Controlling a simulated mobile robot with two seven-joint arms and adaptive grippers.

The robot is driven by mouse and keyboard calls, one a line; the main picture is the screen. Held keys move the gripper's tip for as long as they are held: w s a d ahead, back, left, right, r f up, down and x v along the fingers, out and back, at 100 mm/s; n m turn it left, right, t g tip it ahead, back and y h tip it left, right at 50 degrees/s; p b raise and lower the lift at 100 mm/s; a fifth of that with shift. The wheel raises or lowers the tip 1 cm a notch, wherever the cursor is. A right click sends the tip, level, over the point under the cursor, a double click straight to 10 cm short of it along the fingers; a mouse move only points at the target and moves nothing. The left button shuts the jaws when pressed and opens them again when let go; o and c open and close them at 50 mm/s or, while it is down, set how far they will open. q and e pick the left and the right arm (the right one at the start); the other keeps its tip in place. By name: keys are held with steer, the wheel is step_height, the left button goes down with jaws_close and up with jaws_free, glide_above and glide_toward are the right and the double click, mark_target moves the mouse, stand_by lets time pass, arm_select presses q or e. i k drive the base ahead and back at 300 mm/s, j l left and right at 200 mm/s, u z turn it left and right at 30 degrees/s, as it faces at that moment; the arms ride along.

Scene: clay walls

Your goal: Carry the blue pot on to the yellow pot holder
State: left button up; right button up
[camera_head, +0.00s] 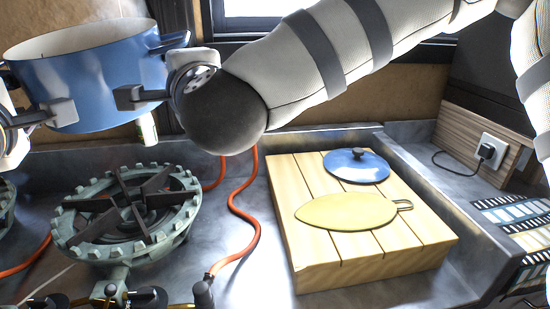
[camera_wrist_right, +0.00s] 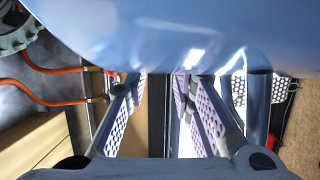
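The blue pot (camera_head: 95,85) is in the air at the upper left of the head view, upright and above the stove. My left gripper (camera_head: 50,112) is at its left front wall; its other finger is hidden. My right gripper (camera_head: 135,97) is at the pot's right side, below the right handle. In the right wrist view the pot wall (camera_wrist_right: 160,30) fills the top, and the right gripper's fingers (camera_wrist_right: 170,105) look apart, with a gap between them. The yellow pot holder (camera_head: 345,212) lies flat on the wooden board, clear of both grippers.
A blue lid (camera_head: 356,166) lies on the wooden board (camera_head: 380,262) behind the pot holder. A green burner (camera_head: 125,218) stands below the pot, with orange hoses (camera_head: 243,205) between it and the board. A raised counter edge (camera_head: 440,200) runs right of the board.

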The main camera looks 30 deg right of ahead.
mark_target(362, 225)
steer(key=k+z, duration=0.75)
steer(key=k+l+z, duration=0.2)
steer(key=k+z, duration=0.15)
steer(key=k, duration=0.05)
